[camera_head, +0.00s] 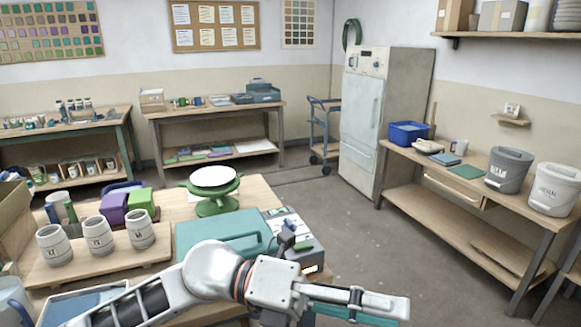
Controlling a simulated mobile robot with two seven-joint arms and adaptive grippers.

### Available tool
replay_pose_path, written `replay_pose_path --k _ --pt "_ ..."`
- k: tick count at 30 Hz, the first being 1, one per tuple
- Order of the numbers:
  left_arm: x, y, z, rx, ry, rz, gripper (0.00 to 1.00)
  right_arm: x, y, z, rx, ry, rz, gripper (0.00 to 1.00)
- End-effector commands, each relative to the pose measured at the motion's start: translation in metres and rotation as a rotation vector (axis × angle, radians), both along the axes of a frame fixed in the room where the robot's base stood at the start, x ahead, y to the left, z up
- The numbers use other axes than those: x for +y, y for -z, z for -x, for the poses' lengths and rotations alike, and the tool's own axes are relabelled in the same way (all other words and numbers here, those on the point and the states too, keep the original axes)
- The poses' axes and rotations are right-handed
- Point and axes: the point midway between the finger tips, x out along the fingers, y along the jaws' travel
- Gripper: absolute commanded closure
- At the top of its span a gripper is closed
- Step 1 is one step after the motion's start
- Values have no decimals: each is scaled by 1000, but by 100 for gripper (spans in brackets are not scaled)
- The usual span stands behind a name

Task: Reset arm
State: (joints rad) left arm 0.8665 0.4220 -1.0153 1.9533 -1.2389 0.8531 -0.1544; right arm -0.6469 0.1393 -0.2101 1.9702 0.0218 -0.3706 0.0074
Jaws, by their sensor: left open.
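My left arm comes in from the lower left, across the front of the near table (262,195). Its gripper (385,307) is at the bottom, right of centre, pointing right. The gripper is open, and I see nothing held in it. It appears beyond the near table's right side, above the floor. My right gripper is out of view. A grey bucket (508,172) and a whitish bucket (553,190) stand upright on the right bench (420,163), well away from the gripper.
Close to my left arm are a teal case (222,233), a grey device (300,250), several pale jars (98,236) and a green turntable (215,190). A blue bin (408,133) stands on the right bench. Floor (370,225) is clear between the tables.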

Motion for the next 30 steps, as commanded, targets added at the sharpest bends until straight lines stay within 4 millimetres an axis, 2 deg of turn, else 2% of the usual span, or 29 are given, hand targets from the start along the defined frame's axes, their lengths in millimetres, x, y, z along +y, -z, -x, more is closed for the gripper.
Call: replay_pose_path --k 3,7,11,14,17,18,22,26,30 --pt "3 -13 -17 213 -93 156 53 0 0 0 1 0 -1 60" --pt "19 -14 -50 448 -219 304 53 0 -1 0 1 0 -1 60" --pt "46 6 -88 690 -367 428 53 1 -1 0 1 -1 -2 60" --pt "74 37 -115 879 -495 508 53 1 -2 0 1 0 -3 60" --pt "106 81 -136 1069 -630 574 53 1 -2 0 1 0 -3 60" --pt "119 102 -142 1145 -686 595 53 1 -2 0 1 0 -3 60" --pt "165 180 -146 1388 -874 649 53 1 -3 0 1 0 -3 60" --pt "208 257 -130 1601 -1051 675 53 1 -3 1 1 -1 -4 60" --pt "249 336 -92 1810 -1232 681 53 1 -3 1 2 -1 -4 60"
